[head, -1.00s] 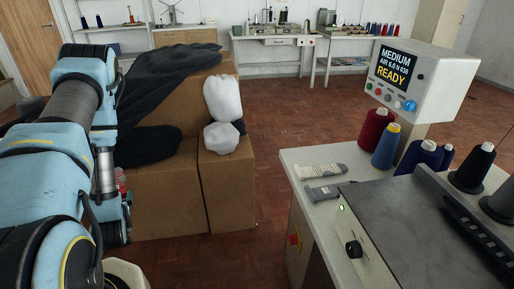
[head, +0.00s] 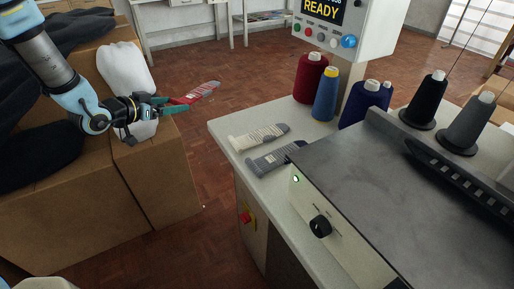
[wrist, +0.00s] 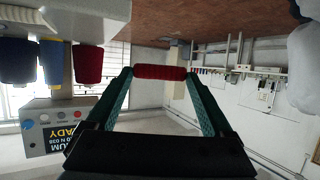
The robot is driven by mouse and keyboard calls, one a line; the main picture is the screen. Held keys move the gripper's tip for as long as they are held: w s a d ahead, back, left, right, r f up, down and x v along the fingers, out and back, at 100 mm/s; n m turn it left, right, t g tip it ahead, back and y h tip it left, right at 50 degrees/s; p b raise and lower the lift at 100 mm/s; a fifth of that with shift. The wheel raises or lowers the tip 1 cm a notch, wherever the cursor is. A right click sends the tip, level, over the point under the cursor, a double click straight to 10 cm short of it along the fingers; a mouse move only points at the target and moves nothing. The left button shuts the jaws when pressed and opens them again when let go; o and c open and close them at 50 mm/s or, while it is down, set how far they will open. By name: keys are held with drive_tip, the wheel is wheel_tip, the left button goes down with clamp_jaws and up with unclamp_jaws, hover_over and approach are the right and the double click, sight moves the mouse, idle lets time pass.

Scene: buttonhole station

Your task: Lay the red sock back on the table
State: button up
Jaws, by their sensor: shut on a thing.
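My gripper (head: 172,105) is shut on the red sock (head: 203,92) and holds it in the air, level with the white bundle on the boxes and left of the table. The sock has a pale patterned part in the head view. In the wrist view the red sock (wrist: 160,73) spans between the two green fingertips. The table (head: 228,128) has a pale top. A cream sock (head: 258,136) and a grey sock (head: 275,157) lie on its left part, side by side.
Red (head: 310,78), blue (head: 326,93) and dark blue (head: 360,106) thread cones stand behind the socks. A grey machine (head: 400,190) fills the table's right. A control box (head: 345,28) stands behind. Cardboard boxes (head: 150,180) with white and dark cloth stand left. Floor lies between.

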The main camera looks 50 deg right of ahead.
drive_tip(key=s+d+r+m+g+b, duration=0.1)
drive_tip(key=s+d+r+m+g, duration=0.15)
drive_tip(key=s, duration=0.25)
drive_tip(key=s+d+r+m+g+b, duration=0.1)
drive_tip(key=s+d+m+g, duration=0.2)
drive_tip(key=s+d+g, duration=0.15)
hover_over(214, 131)
drive_tip(key=shift+t+y, duration=0.4)
drive_tip(key=f, duration=0.5)
drive_tip(key=shift+s+d, duration=0.1)
drive_tip(key=shift+s, duration=0.1)
drive_tip(key=shift+f+p, duration=0.35)
drive_tip(key=shift+f, duration=2)
drive_tip(key=shift+f, duration=0.1)
drive_tip(key=o, duration=1.2)
drive_tip(key=shift+w, duration=0.15)
drive_tip(key=b+v, duration=0.1)
drive_tip(key=v, duration=1.1)
